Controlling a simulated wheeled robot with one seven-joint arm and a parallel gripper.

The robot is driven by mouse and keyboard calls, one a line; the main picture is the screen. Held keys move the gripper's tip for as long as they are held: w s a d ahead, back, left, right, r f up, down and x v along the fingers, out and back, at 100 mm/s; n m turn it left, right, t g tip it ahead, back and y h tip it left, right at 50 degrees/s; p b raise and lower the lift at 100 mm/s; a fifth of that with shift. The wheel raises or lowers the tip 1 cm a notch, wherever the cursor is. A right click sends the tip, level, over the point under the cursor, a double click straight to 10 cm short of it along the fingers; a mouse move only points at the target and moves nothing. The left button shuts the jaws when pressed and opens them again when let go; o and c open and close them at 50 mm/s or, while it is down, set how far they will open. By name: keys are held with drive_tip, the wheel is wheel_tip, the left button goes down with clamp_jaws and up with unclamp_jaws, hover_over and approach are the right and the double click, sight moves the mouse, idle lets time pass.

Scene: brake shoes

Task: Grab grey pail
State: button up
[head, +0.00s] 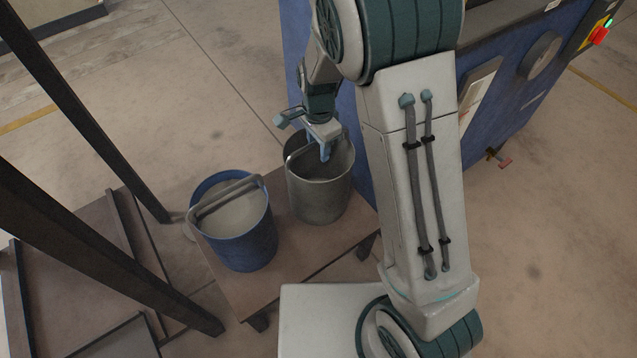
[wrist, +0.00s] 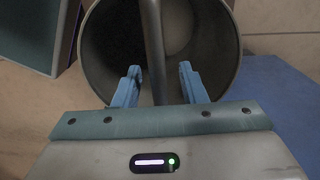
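The grey pail (head: 322,195) stands upright on a low brown stand, right of a blue pail. In the wrist view the grey pail's round opening (wrist: 98,50) fills the upper middle, and its handle bar (wrist: 152,35) runs down between my fingers. My gripper (head: 325,150) is over the pail's mouth in the head view. In the wrist view my gripper (wrist: 160,78) is open, with its two blue fingertips on either side of the handle and gaps showing. Part of the handle is hidden behind my gripper body.
The blue pail (head: 247,245), with a grey handle and pale contents, stands close left on the brown stand (head: 290,253). A blue machine (head: 520,85) stands behind and right. Dark posts (head: 85,100) rise at the left. Floor is clear at far right.

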drive_tip(key=shift+f, duration=0.4)
drive_tip(key=shift+r, duration=0.1)
clamp_jaws()
idle(1.0)
